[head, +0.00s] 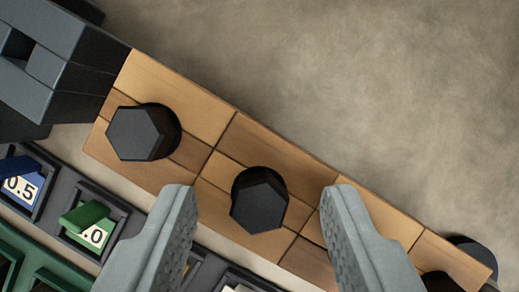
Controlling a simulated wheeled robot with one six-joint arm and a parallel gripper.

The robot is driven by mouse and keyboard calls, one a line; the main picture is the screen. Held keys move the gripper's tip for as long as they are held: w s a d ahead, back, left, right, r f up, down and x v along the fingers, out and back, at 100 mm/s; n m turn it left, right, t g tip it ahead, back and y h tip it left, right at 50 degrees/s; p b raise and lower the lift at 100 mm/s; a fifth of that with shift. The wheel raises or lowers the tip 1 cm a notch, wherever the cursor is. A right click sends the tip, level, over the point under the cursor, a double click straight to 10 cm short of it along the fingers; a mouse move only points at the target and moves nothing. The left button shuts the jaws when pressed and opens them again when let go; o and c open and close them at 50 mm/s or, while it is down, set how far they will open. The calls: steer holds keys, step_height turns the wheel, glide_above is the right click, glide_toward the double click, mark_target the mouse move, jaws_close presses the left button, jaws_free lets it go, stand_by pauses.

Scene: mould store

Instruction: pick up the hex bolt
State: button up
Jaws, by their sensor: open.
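A black hex bolt (259,202) stands head up in a wooden block (240,140), its six-sided head facing me. A second black hex bolt (138,133) stands in the same block to the upper left. A third dark round shape (441,283), cut off by the bottom edge, shows at the block's lower right. My gripper (260,192) is open and empty. Its grey fingers stand left and right of the middle bolt in the picture, apart from it. I cannot tell how high they are above it.
A dark grey blocky fixture (60,65) adjoins the block's upper left end. A dark tray (60,225) with blue and green labelled pieces lies at lower left. A dark rounded thing (472,250) sits behind the block at right. The beige surface (390,90) at upper right is clear.

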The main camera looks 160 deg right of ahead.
steer(key=shift+c, duration=0.2)
jaws_close()
steer(key=shift+r, duration=0.1)
step_height(320, 180, up, 18)
steer(key=shift+f, duration=0.25)
stand_by(1.4)
steer(key=shift+f, duration=0.1)
